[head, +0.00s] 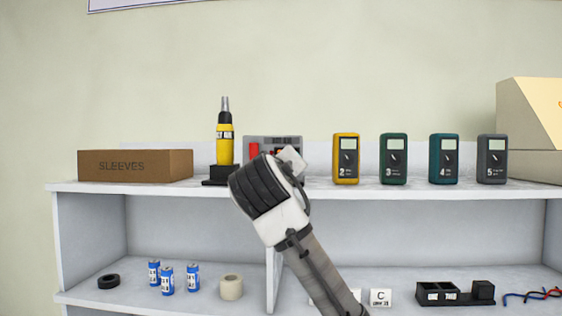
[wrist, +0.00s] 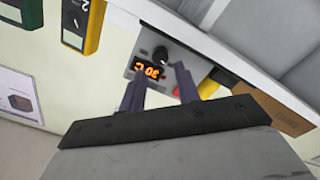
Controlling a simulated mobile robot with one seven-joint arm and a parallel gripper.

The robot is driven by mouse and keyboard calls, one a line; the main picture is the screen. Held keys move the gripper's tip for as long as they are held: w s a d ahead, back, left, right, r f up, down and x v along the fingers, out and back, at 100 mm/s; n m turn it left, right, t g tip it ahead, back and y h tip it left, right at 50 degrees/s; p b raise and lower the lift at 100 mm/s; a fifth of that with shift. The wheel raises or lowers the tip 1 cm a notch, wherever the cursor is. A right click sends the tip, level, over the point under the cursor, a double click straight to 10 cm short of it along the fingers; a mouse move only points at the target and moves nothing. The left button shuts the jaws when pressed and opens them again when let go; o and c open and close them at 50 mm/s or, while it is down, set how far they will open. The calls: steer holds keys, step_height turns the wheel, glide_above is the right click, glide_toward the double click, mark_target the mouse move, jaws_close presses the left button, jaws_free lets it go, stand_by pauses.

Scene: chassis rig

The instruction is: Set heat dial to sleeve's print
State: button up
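The grey heat control panel (head: 262,142) stands on the top shelf, partly hidden behind my arm in the head view. In the wrist view the panel (wrist: 142,66) shows rotated, with a round black dial (wrist: 160,54) and an orange lit display (wrist: 152,71) that seems to read about 30 with a C. My gripper (wrist: 160,77) is open, its two dark fingers apart in front of the panel, with the dial beyond and between the tips. Contact with the dial cannot be told. The brown box marked SLEEVES (head: 135,165) stands at the shelf's left; no sleeve's print is readable.
A yellow and black tool (head: 225,140) stands upright in a black base left of the panel. Several numbered meters, including yellow meter 2 (head: 346,160), stand to the right. The lower shelf holds blue cans (head: 167,279), a tape roll (head: 231,287) and a black holder (head: 440,292).

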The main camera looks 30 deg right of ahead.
steer(key=shift+p+x, duration=0.6)
steer(key=shift+x, duration=1.55)
steer(key=shift+c, duration=0.3)
jaws_close()
